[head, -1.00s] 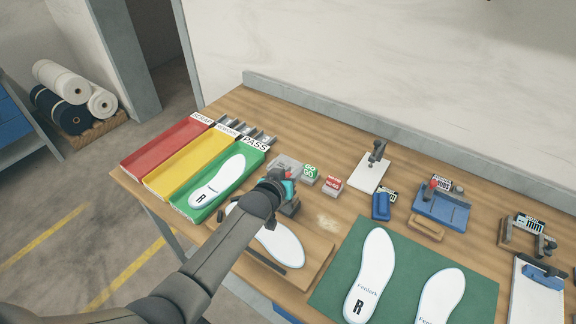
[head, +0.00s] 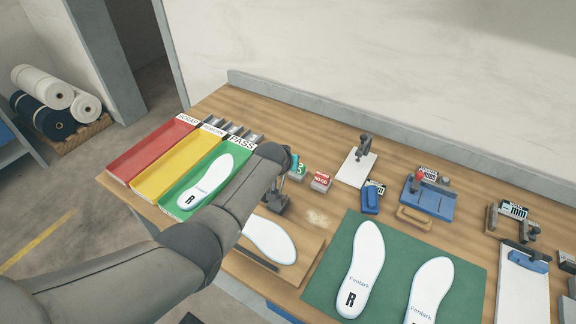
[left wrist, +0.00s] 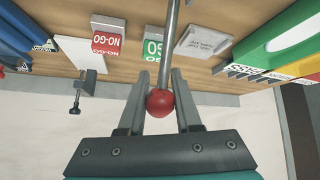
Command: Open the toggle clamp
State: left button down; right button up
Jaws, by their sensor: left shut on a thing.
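The toggle clamp's red ball knob (left wrist: 160,103) sits between the two fingers of my left gripper (left wrist: 160,108) in the left wrist view. The grey lever rod (left wrist: 173,45) runs from the knob to the top of that picture. My left gripper is shut on this lever end. In the head view my left forearm covers most of the gripper, and only a bit of its teal part shows. The dark clamp body (head: 278,203) shows partly below the arm, at the wooden fixture board (head: 312,250). A white insole (head: 270,241) lies on that board. My right gripper is out of view.
Red (head: 150,150), yellow (head: 178,165) and green (head: 172,199) trays stand to the left; the green one holds an insole. GO and NO-GO (head: 320,181) blocks sit close behind the clamp. A green mat (head: 328,285) with two insoles lies to the right.

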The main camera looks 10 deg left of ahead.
pick_arm(q)
jog(key=shift+s+f, duration=0.2)
jog(key=shift+f, duration=0.1)
jog(key=c, duration=1)
grip_release()
jog(key=o, duration=0.4)
jog(key=shift+w+r, duration=0.1)
jog(key=shift+r, duration=0.15)
jog(key=p+v, duration=0.5)
jog(key=v, duration=1)
